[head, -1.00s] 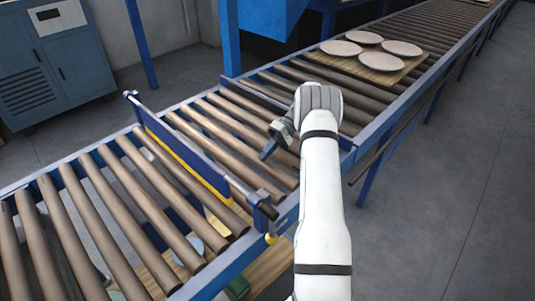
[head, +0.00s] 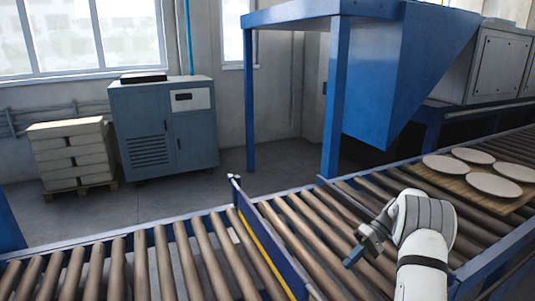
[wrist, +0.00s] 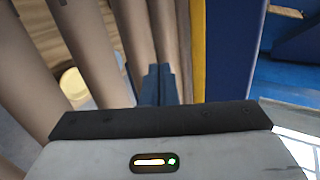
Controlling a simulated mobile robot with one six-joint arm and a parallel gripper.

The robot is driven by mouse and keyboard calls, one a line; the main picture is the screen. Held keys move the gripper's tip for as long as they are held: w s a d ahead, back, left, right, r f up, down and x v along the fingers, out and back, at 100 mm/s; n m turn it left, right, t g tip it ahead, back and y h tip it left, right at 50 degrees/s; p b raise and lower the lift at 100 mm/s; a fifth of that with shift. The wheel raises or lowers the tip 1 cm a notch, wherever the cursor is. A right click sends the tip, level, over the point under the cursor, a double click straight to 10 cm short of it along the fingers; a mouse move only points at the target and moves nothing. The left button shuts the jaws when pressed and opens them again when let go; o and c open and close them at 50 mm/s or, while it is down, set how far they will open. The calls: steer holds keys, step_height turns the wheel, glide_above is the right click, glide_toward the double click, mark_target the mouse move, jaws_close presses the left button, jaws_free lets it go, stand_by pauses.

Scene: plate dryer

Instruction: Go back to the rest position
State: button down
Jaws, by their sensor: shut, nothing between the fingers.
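My gripper (head: 352,257) is above the roller conveyor (head: 300,222) in the head view, at the lower right, with my white arm behind it. In the wrist view its blue fingers (wrist: 159,84) are closed together with nothing between them. Rollers show beyond them. Several round pale plates (head: 494,185) lie on a wooden board (head: 452,184) on the conveyor to the right of my gripper, apart from it.
A blue and yellow barrier (head: 262,240) crosses the conveyor left of my gripper. A blue hooded machine (head: 400,75) stands behind the conveyor. A blue-grey cabinet (head: 150,125) and stacked pale boxes (head: 70,150) stand at the back left. Floor between them and the conveyor is clear.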

steer(key=s+a+r+m+t+h+p, duration=0.1)
steer(key=s+a+r+h, duration=0.25)
steer(key=s+r, duration=0.3)
steer(key=s+a+r+m+t+h, duration=0.1)
steer(key=s+a+r+h, duration=0.1)
steer(key=s+a+r, duration=0.4)
steer(key=s+a+r+m+t+h, duration=0.1)
steer(key=s+t+h, duration=0.1)
steer(key=s, duration=0.6)
steer(key=s+a+r+t+h+p, duration=0.1)
steer(key=s+r+t+h, duration=0.1)
steer(key=s, duration=0.6)
steer(key=shift+s+a+r+m+t, duration=0.3)
steer(key=shift+s+a+m+t, duration=0.1)
steer(key=shift+t, duration=0.2)
steer(key=shift+a+h, duration=0.1)
steer(key=shift+h, duration=0.15)
